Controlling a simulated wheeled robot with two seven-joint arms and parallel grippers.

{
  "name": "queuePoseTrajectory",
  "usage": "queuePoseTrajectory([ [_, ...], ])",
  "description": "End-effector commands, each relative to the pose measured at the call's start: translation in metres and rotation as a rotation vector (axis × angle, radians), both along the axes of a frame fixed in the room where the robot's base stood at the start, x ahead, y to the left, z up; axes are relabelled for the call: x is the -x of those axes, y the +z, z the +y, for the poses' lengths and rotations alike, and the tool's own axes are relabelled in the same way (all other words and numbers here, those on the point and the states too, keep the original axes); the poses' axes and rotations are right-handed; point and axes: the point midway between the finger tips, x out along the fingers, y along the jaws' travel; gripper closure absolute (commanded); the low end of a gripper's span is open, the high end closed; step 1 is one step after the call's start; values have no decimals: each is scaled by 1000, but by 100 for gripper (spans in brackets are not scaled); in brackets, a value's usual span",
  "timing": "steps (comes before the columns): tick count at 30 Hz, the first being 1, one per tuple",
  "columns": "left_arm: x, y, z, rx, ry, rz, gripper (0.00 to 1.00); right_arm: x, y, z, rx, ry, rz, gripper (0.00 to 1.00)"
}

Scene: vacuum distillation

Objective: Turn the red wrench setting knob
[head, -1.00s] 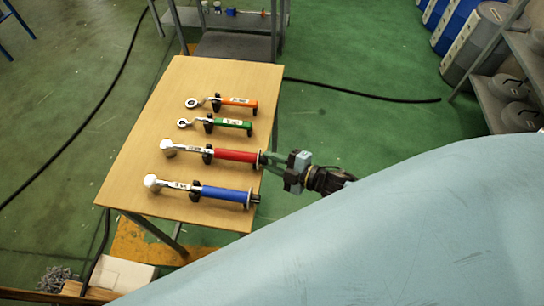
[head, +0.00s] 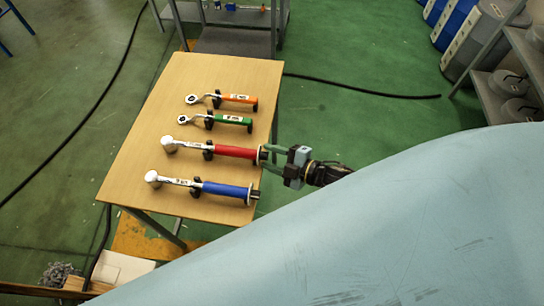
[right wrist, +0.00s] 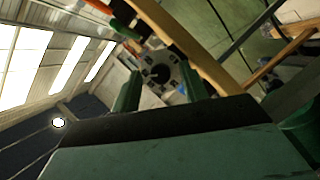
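The red wrench (head: 236,152) lies on the wooden table, its round metal head (head: 168,143) to the left. Its dark setting knob (head: 262,154) is at the right end of the red handle, by the table's right edge. My right gripper (head: 267,158) is open, its two green fingers spread on either side of the knob end. In the right wrist view, the round knob end (right wrist: 158,72) shows between and beyond the open fingers (right wrist: 159,90). I cannot tell whether a finger touches it. My left gripper is not in view.
The wooden table (head: 125,170) also holds a blue wrench (head: 225,190) nearer me, and a green wrench (head: 232,119) and an orange wrench (head: 238,98) farther away. They lie roughly parallel on dark supports. The green floor (head: 345,125) right of the table is mostly clear.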

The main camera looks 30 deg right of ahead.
Motion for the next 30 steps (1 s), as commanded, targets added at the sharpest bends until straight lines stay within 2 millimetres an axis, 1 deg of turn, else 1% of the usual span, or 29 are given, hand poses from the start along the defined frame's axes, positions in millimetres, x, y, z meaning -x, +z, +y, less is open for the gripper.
queuePoseTrajectory([
  [8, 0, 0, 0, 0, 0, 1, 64, 1, 0, 0, 0, 1, 1, 56],
  [11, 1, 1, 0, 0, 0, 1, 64, 6, 0, -3, 0, 0, 2, 56],
  [14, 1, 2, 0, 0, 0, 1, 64, 17, 3, -10, 1, 0, 4, 56],
  [24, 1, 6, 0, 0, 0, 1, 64, 77, 18, -50, 1, 0, 4, 56],
  [27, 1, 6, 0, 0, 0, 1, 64, 91, 22, -60, 1, 0, 4, 56],
  [30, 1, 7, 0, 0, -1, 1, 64, 101, 24, -66, 0, 0, 2, 56],
])
